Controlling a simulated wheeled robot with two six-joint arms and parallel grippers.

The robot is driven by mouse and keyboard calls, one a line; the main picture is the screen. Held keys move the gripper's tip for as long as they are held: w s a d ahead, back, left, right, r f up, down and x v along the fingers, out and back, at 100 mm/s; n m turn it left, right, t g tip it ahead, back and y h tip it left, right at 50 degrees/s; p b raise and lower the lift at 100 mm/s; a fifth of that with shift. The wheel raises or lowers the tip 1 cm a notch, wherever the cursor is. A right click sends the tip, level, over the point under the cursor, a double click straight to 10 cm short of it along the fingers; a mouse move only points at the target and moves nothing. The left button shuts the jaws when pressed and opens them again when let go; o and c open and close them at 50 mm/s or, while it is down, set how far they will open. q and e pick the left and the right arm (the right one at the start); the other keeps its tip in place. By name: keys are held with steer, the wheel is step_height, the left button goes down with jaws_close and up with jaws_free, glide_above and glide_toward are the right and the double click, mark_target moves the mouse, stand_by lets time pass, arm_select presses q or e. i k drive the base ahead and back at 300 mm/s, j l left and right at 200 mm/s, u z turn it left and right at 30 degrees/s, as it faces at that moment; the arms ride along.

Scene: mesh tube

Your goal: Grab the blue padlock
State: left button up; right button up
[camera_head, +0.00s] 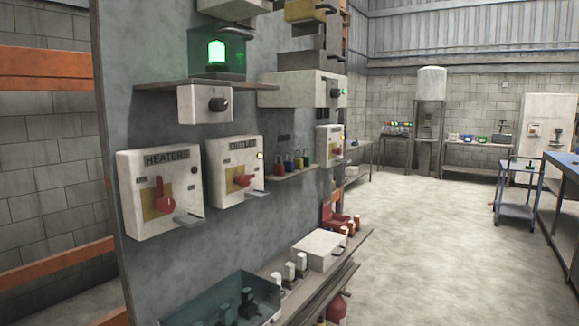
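A small row of padlocks stands on a narrow shelf (292,174) fixed to the grey panel, right of the OUTLET box. A blue padlock (305,160) appears at the right end of the row, and a red padlock (279,168) is at the left end. The padlocks are small, so the colours between them are hard to tell. Neither of my grippers is in view.
The HEATERS box (160,192) and OUTLET box (235,170) have red switches and protrude from the panel. Below is a bench with a bluish open bin (225,300) and a white box (320,250). The floor (430,240) on the right is clear, with a blue cart (518,210) beyond.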

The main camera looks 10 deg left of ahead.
mark_target(288, 165)
steer(key=i+l+u, duration=0.35)
steer(key=i+l, duration=0.85)
steer(key=l, duration=0.1)
